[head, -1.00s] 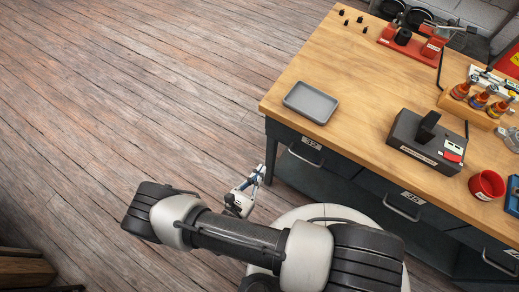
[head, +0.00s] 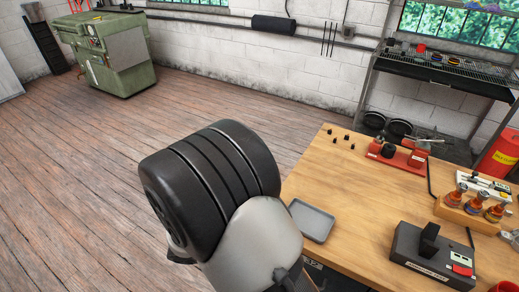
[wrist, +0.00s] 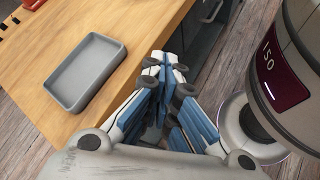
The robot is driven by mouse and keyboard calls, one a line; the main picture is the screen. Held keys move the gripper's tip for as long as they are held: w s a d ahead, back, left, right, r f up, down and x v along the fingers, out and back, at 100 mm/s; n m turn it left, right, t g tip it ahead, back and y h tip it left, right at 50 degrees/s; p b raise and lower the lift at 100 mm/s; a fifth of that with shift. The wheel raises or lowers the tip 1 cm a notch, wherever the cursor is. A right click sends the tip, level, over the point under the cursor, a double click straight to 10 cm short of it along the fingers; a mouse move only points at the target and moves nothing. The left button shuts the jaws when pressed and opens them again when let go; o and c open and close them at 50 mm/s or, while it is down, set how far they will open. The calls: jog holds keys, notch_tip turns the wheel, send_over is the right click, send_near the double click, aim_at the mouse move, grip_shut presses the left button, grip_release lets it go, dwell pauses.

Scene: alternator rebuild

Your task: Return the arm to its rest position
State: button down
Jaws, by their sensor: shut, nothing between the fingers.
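My gripper (wrist: 172,70) shows in the wrist view, with its blue and white fingers closed together and nothing between them. It is in the air beside the workbench edge, near the drawer front. A grey tray (wrist: 106,91) lies on the bench to the left of the fingers and looks empty. The tray also shows in the head view (head: 330,217), partly behind my arm. My arm fills the lower middle of the head view. My gripper is hidden there.
The wooden workbench (head: 350,185) carries a red fixture (head: 400,158), a black device (head: 432,257) and a bottle rack (head: 453,213). A green machine (head: 115,60) stands by the back wall. Open floor (head: 75,190) lies left of the bench.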

jog(key=s+d+r+m+t+y, duration=0.1)
jog(key=s+d+r+m+y, duration=0.1)
jog(key=r, duration=0.4)
jog(key=s+d+r+m+t+y, duration=0.1)
jog(key=s+d+r+m+y, duration=0.2)
jog(key=s+r+m+y, duration=0.2)
jog(key=s+d+r+m+t+y, duration=0.1)
jog(key=s+d+r+m+y, duration=0.1)
jog(key=r+m+y, duration=0.3)
jog(key=shift+s+d+r+m, duration=0.35)
jog(key=shift+s+r+m, duration=0.55)
jog(key=shift+r, duration=1)
jog(key=shift+w, duration=0.2)
